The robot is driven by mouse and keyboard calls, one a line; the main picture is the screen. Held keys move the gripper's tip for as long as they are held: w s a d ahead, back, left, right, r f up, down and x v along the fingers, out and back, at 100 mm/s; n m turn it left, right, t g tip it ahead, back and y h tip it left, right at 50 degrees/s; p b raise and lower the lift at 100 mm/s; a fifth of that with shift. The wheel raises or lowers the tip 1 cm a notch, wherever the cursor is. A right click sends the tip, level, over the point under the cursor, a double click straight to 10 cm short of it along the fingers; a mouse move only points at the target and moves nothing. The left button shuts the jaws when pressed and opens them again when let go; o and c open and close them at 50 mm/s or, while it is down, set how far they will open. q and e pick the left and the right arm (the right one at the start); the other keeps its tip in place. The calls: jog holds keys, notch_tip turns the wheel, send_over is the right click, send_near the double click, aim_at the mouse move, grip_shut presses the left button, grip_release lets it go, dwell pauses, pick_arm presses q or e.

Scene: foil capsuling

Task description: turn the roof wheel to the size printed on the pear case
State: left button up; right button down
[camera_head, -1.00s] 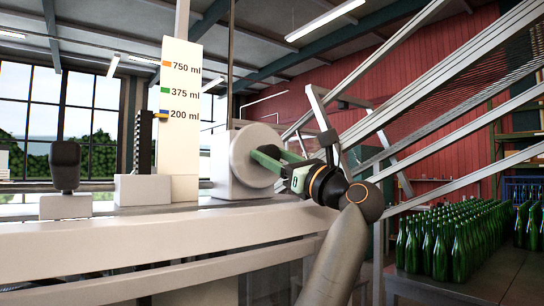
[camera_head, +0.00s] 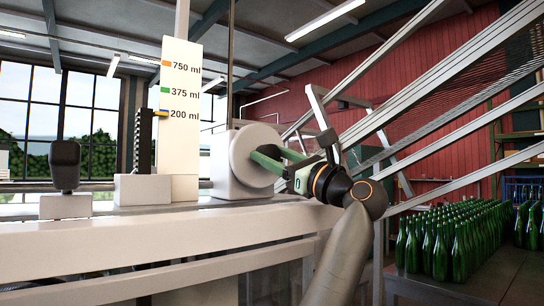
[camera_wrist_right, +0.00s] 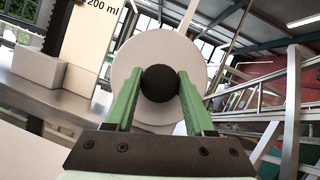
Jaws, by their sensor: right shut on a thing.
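The wheel (camera_head: 258,150) is a pale round disc on a white housing (camera_head: 223,165). In the right wrist view the wheel (camera_wrist_right: 133,62) fills the middle, with a dark round knob (camera_wrist_right: 160,82) in front of it. My right gripper (camera_head: 268,158) reaches in from the right, its green fingers shut on either side of the knob. The white scale plate (camera_head: 180,150) carries orange 750 ml, green 375 ml and blue 200 ml marks. A yellow pointer (camera_head: 155,111) on a black toothed post (camera_head: 143,145) sits at the 200 ml mark. I see no pear case and no left gripper.
Many green bottles (camera_head: 450,240) stand on a table at the right. Slanting metal rails (camera_head: 430,90) rise behind my right arm. A dark upright device (camera_head: 65,165) stands on the white machine's ledge (camera_head: 100,245) at the left.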

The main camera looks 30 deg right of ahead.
jog(key=shift+n+y, duration=0.5)
jog(key=shift+n, duration=0.6)
jog(key=shift+c, duration=1.3)
grip_release()
jog(key=b+v, duration=0.4)
jog(key=v, duration=0.8)
jog(key=shift+s, duration=0.35)
jog(key=shift+d+r, duration=0.1)
